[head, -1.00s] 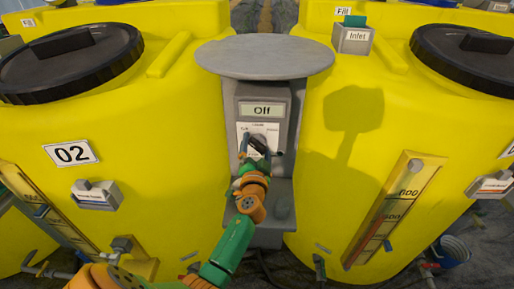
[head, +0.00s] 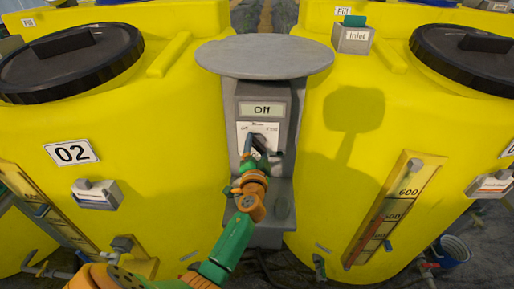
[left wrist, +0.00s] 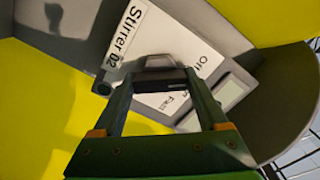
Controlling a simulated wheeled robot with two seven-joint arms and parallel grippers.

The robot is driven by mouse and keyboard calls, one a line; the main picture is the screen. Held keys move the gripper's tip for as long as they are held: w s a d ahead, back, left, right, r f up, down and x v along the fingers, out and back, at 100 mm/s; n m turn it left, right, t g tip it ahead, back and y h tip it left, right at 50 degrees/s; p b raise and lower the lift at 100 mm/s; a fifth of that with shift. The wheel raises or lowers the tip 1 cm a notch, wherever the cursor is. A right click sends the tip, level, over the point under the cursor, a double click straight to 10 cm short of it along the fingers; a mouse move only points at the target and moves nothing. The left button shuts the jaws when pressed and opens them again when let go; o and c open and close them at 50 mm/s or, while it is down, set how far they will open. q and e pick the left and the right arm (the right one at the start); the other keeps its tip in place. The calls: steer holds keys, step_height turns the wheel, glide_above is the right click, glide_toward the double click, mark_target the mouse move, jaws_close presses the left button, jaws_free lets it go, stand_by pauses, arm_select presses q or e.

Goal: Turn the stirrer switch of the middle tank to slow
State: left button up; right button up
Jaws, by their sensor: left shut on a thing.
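The grey stirrer control box (head: 283,110) stands between two yellow tanks under a round grey cover. Its display (head: 262,110) reads "Off". In the left wrist view its white dial plate (left wrist: 203,58) shows "Off" and "Fast", and a label (left wrist: 127,27) reads "Stirrer 02". The yellow tank (head: 130,130) marked 02 is left of the box. My left gripper (head: 254,148) is at the dial, shut on the grey switch knob (left wrist: 160,61), which shows between the fingertips in the left wrist view. The fingers hide much of the knob and part of the plate. My right gripper is out of view.
The round cover (head: 264,57) overhangs the box. The right yellow tank (head: 340,180) carries an inlet box (head: 354,40) and a level gauge (head: 395,210). A blue bucket (head: 453,251) stands at the lower right.

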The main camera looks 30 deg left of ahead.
arm_select(q)
steer(key=m, duration=0.4)
steer(key=shift+m, duration=1.9)
steer(key=o, duration=1.3)
steer(key=v, duration=0.7)
steer(key=shift+s, duration=0.1)
